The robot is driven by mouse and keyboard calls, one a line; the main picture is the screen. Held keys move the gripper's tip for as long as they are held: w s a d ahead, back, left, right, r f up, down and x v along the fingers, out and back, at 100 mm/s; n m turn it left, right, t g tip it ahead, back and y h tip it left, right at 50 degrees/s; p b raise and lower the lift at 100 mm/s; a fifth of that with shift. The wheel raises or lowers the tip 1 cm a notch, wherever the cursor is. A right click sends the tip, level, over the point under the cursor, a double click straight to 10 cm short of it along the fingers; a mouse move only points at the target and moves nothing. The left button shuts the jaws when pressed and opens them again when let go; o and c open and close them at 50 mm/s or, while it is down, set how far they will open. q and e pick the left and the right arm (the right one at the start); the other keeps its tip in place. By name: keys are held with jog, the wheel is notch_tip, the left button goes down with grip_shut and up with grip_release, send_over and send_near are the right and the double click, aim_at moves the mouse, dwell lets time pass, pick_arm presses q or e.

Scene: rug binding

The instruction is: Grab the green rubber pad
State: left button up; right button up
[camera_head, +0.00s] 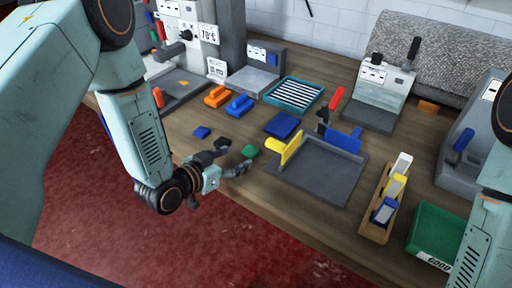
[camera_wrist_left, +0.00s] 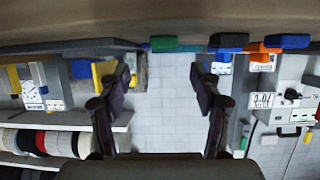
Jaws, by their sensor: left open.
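The green rubber pad (camera_head: 250,151) lies on the wooden table near its front edge, left of the grey tray. My left gripper (camera_head: 234,157) is open and empty, with its fingers spread just to the left of the pad. In the left wrist view the pad (camera_wrist_left: 164,44) shows beyond the gap between the two open fingers (camera_wrist_left: 160,85). The pad appears apart from the fingers. My right arm shows at the right edge of the head view, but its gripper is out of view.
A small blue pad (camera_head: 202,132) and a dark blue pad (camera_head: 283,125) lie nearby. A grey tray with a yellow block (camera_head: 291,149) stands close on the right. Orange (camera_head: 217,96) and blue (camera_head: 239,105) blocks lie behind. A green bin (camera_head: 437,232) stands at front right.

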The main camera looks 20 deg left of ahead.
aim_at(248, 152)
pick_arm(q)
jog(key=w+f, duration=0.1)
jog(key=w, duration=0.1)
jog(key=shift+w+a+f, duration=0.1)
jog(key=shift+w+f, duration=0.2)
jog(key=shift+f, duration=0.05)
jog(key=w+d, duration=0.1)
jog(key=w+d+f, duration=0.1)
jog(key=w, duration=0.1)
jog(key=shift+d, duration=0.2)
jog(key=shift+w+a+f, duration=0.25)
jog(key=shift+w+a, duration=0.05)
jog(key=shift+a, duration=0.05)
jog(key=shift+s+d+r, duration=0.15)
jog(key=shift+d, duration=0.15)
jog(key=c, duration=0.5)
jog(key=shift+a, duration=0.2)
jog(key=c, duration=0.5)
jog(key=shift+c, duration=0.2)
pick_arm(e)
jog(key=shift+a+r, duration=0.1)
jog(key=shift+a, duration=0.3)
pick_arm(q)
jog(key=shift+d, duration=0.1)
